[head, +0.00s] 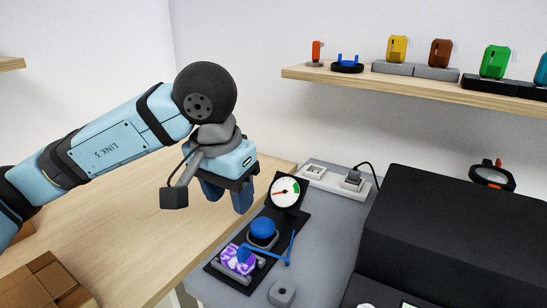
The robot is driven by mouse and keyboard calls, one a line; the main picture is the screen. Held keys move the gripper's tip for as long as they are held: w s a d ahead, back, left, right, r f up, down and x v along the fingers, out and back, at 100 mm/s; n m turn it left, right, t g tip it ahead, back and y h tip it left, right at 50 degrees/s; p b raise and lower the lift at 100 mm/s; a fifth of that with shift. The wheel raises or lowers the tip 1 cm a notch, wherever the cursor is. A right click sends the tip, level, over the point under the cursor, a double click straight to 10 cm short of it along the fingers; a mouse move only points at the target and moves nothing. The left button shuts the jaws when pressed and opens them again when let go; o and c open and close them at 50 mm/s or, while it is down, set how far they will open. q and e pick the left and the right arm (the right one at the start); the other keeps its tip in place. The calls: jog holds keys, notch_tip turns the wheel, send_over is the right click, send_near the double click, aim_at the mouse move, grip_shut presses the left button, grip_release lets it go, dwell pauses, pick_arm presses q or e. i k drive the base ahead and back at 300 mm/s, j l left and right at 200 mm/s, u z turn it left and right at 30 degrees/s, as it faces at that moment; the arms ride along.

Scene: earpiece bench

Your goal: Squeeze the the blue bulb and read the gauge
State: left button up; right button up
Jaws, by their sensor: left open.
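The blue bulb (263,227) sits in a dark ring on a black base plate (225,283) on the grey bench top. The gauge (286,191) stands upright behind the bulb, with a white round face, a green zone at its right and a red needle pointing left. A blue tube (291,246) runs along the plate's right side. A purple and white patterned piece (238,259) lies in front of the bulb. My left gripper (228,203) is open, pointing down, above and to the left of the bulb, apart from it. Nothing shows between its fingers. My right gripper is out of view.
A large black box (440,225) stands to the right. A white power strip (334,183) with a plugged-in cord lies behind the gauge. A small grey block (282,293) sits in front. The wooden table (120,225) at left is largely clear, with brown boxes (45,280) near its front.

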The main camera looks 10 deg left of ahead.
aim_at(261, 227)
jog(key=k+l, duration=0.25)
jog(key=k, duration=0.25)
jog(key=k+l, duration=0.2)
jog(key=k, duration=0.25)
